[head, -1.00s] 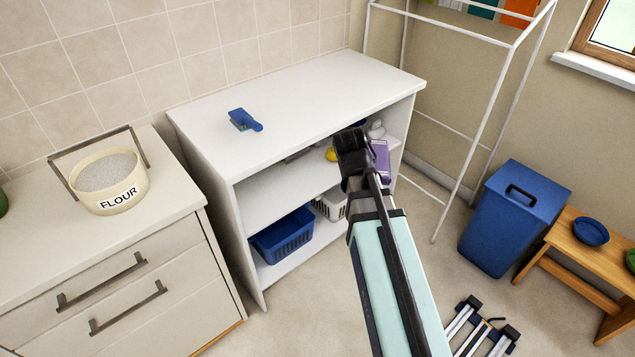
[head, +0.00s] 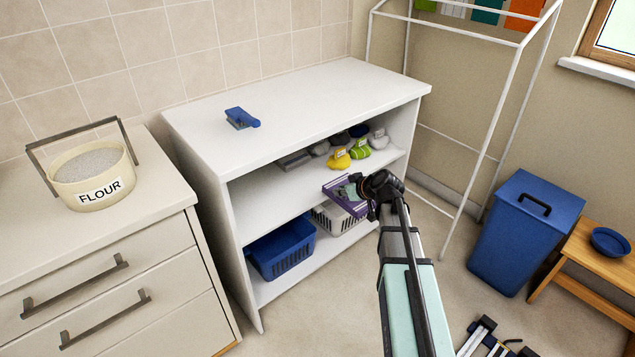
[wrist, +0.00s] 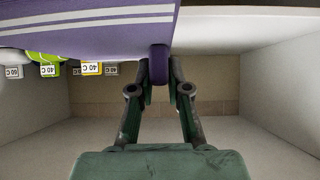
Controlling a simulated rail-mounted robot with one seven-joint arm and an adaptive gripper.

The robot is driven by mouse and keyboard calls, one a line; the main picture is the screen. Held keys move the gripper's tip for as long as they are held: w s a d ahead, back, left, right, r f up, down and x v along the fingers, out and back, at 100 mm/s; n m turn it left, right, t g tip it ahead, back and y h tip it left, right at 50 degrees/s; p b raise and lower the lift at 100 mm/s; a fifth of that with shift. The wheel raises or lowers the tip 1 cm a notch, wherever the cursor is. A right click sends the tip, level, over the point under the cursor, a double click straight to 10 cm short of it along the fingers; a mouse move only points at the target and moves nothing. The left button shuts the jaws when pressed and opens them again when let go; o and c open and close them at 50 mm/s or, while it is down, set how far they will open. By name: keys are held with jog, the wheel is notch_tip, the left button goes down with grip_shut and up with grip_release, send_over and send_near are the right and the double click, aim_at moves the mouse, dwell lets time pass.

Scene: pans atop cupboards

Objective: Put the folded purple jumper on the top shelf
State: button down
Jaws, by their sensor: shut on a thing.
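The folded purple jumper (head: 345,197) has white stripes and is held in front of the open white shelf unit (head: 285,110), around the height of its inner shelf (head: 270,195). My gripper (head: 368,190) is shut on the jumper's edge at its right side. In the wrist view, the jumper (wrist: 90,32) fills the upper left, and its edge is pinched between my fingers (wrist: 158,65). My gripper and arm hide part of the jumper in the head view. The unit has a flat top, the inner shelf and a bottom shelf.
Several small tagged bundles, including a yellow one (head: 339,160), and a grey flat item (head: 293,160) sit at the inner shelf's back and right. Its left is clear. A blue basket (head: 282,250) and white basket (head: 338,218) stand below. A blue brush-like item (head: 241,118) lies on top.

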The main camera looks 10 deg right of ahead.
jog(key=w+a, duration=0.3)
jog(key=w, duration=0.2)
jog(key=w+a, duration=0.3)
jog(key=w, duration=0.2)
jog(key=w+a, duration=0.2)
jog(key=w, duration=0.3)
jog(key=shift+w+a, duration=0.4)
jog(key=shift+f, duration=1.7)
jog(key=c, duration=1.1)
grip_release()
jog(key=shift+c, duration=0.2)
